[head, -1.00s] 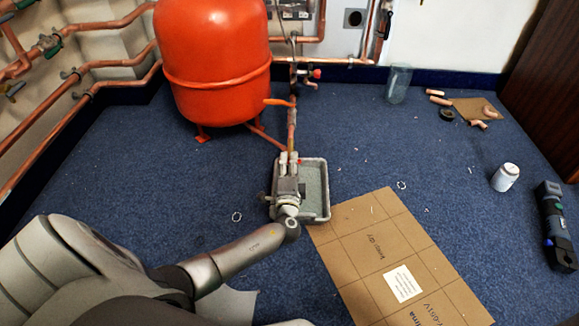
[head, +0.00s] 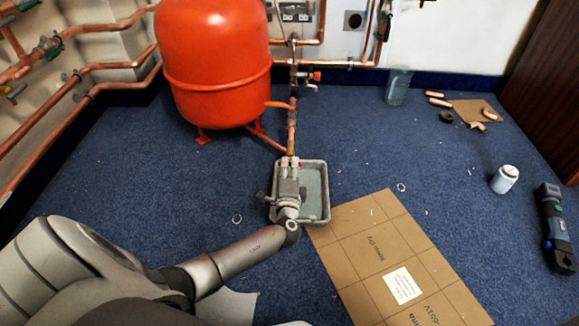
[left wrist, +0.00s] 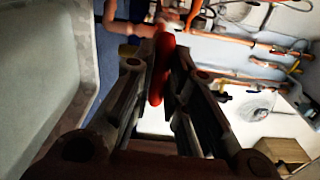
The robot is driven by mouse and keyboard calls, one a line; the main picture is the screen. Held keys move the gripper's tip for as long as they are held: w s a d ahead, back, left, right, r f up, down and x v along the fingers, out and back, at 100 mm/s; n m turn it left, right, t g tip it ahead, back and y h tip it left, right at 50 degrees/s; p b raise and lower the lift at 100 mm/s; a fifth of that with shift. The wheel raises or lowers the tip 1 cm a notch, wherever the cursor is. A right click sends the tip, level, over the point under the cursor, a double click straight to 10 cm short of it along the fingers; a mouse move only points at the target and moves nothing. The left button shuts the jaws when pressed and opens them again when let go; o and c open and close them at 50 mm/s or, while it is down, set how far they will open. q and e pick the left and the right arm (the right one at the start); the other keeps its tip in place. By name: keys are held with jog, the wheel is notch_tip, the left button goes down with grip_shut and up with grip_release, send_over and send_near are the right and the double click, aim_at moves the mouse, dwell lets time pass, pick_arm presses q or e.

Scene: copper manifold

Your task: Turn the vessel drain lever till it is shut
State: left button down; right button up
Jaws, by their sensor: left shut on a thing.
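My left gripper (head: 289,162) points away from me over the grey tray, at the lower end of the copper drain pipe (head: 291,140) beside the red vessel (head: 212,62). In the left wrist view the red drain lever (left wrist: 162,68) lies between the two dark fingers of my left gripper (left wrist: 160,80), which are shut on it. In the head view the gripper hides most of the lever and the valve, so I cannot tell the lever's angle there. My right gripper is not in view.
The grey tray (head: 325,185) stands on the blue carpet under the gripper. A cardboard sheet (head: 360,235) lies to its right. A white pot (head: 504,179), a dark tool (head: 553,225) and a glass jar (head: 397,85) stand or lie farther right. Copper pipes run along the left wall.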

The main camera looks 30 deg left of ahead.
pick_arm(q)
jog(key=c, duration=1.5)
grip_release()
jog(key=v, duration=1.2)
jog(key=shift+s, duration=0.1)
